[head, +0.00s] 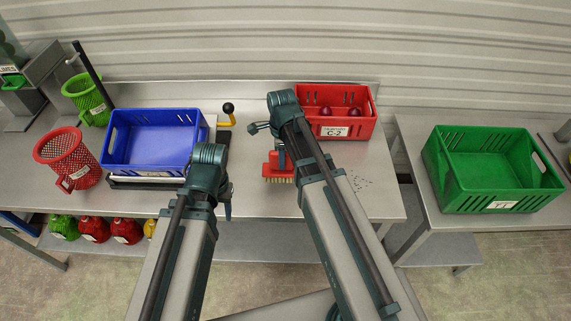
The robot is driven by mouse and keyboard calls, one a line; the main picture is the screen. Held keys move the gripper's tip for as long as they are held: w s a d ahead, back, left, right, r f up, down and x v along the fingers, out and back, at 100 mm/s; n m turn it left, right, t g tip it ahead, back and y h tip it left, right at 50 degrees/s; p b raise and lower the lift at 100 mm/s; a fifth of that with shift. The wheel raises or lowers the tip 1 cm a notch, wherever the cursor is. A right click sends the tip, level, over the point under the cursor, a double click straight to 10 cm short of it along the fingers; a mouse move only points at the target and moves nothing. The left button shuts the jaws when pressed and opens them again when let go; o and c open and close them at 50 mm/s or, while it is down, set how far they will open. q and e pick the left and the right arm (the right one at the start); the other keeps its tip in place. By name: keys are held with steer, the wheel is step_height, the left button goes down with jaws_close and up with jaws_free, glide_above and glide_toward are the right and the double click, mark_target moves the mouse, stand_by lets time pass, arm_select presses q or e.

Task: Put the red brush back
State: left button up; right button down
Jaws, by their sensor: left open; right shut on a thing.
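The red brush (277,169) has a red body with pale bristles along its lower edge. It is at the middle right of the metal table, just in front of the red crate. My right gripper (281,157) is shut on the brush from above, and my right arm hides part of it. I cannot tell whether the bristles touch the table. My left gripper (227,204) is open and empty near the table's front edge, in front of the blue crate's right end.
A blue crate (152,168) rests on a low dark stand. A red crate (366,105) labelled C-2 holds dark red round items. A green crate (492,205) stands on the right table.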

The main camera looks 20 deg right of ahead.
mark_target(286, 165)
steer(key=shift+w+d+f, duration=0.1)
steer(key=shift+w+d, duration=0.05)
steer(key=shift+d, duration=0.3)
step_height(286, 165, down, 4)
steer(key=b, duration=0.4)
steer(key=shift+d, duration=0.15)
steer(key=shift+r, duration=0.3)
steer(key=shift+f, duration=0.15)
steer(key=c, duration=0.6)
jaws_free()
steer(key=shift+c, duration=0.2)
